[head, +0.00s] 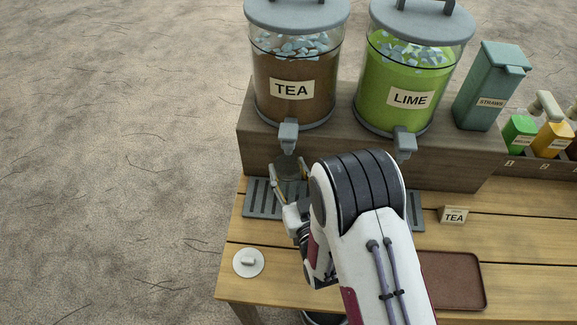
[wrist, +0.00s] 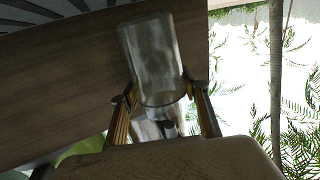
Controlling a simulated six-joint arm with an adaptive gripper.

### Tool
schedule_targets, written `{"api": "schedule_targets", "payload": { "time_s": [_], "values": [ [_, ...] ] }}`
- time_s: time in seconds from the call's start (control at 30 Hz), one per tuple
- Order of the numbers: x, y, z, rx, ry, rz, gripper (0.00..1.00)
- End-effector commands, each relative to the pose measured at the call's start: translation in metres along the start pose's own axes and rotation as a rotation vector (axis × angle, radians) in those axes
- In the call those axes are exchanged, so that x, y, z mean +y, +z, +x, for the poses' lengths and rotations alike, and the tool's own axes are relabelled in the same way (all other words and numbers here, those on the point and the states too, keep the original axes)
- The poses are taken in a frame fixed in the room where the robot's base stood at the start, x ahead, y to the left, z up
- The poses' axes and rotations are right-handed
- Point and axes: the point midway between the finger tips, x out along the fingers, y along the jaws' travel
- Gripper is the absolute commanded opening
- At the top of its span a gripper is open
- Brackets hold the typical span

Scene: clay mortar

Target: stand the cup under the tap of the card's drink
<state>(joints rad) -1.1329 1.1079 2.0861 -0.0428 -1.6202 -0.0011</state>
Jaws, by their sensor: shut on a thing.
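The card (head: 453,215) reads TEA and stands on the table at the right. The tea dispenser (head: 297,75) holds brown drink, and its grey tap (head: 288,137) points down at the front. My gripper (head: 289,172) is just below that tap, shut on a clear cup. In the wrist view the cup (wrist: 155,55) sits between the two fingers of my gripper (wrist: 161,92). In the head view the cup is faint and partly hidden by the fingers. I cannot tell whether its base touches the drip tray (head: 262,205).
The lime dispenser (head: 410,75) with its tap (head: 405,142) stands to the right on the wooden shelf. A straw box (head: 490,90) and small cartons (head: 520,134) are farther right. A white lid (head: 248,262) and a brown tray (head: 455,280) lie on the table.

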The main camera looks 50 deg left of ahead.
Motion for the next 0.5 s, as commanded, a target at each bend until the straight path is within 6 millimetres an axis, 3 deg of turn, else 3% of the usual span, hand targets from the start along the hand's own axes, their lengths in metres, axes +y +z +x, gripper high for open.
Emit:
{"api": "schedule_targets", "payload": {
  "time_s": [0.5],
  "values": [
    [0.0000,0.0037,0.0001,0.001,0.000,0.000,0.22]
  ]
}}
